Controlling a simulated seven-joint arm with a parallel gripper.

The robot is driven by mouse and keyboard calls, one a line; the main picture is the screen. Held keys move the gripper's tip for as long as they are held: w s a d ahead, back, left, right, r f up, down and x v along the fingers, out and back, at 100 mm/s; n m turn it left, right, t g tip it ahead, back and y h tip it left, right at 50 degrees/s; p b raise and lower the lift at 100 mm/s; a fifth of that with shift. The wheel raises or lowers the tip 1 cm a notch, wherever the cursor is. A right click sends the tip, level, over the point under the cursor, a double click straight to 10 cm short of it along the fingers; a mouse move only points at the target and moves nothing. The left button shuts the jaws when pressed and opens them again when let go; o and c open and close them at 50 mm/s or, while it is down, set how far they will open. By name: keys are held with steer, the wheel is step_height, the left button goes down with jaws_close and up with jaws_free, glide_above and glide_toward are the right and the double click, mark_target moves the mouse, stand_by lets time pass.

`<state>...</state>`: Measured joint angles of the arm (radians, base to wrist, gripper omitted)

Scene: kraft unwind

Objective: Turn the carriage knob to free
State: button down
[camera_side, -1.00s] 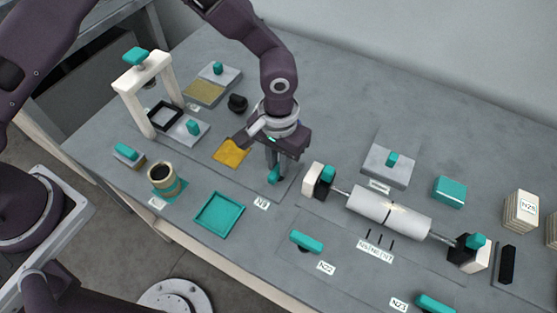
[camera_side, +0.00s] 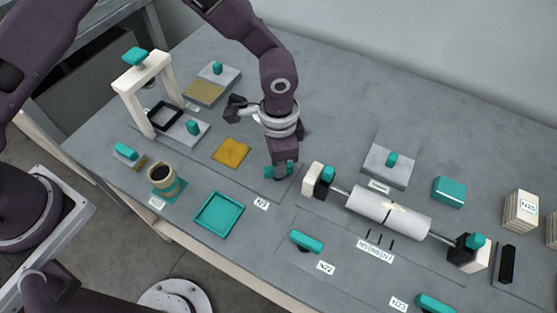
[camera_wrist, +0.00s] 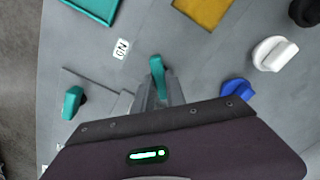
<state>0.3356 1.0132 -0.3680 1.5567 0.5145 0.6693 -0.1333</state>
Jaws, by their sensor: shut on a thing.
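My gripper (camera_side: 281,166) points down at the bench and is shut on a teal upright knob (camera_side: 270,173), left of the roll stand. In the wrist view, the teal knob (camera_wrist: 157,72) stands between the fingers (camera_wrist: 158,92), its top showing beyond them. The fingers hide most of its lower part and any pointer or mark at its base. The frames do not show for certain whether this is the carriage knob. A white roll (camera_side: 390,212) lies on a shaft between two end blocks, each with a teal knob; the left end block (camera_side: 318,180) is close to my gripper.
A teal tray (camera_side: 220,213) and a yellow square (camera_side: 231,152) lie left of my gripper. A white knob (camera_wrist: 275,53) and a blue knob (camera_wrist: 238,92) stand close by in the wrist view. A white frame (camera_side: 131,94) stands at the left.

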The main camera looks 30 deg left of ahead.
steer(key=m, duration=0.4)
steer(key=shift+m, duration=1.8)
steer(key=c, duration=1.4)
jaws_free()
steer(key=shift+o, duration=0.2)
step_height(320, 180, up, 7)
steer(key=shift+r, duration=0.1)
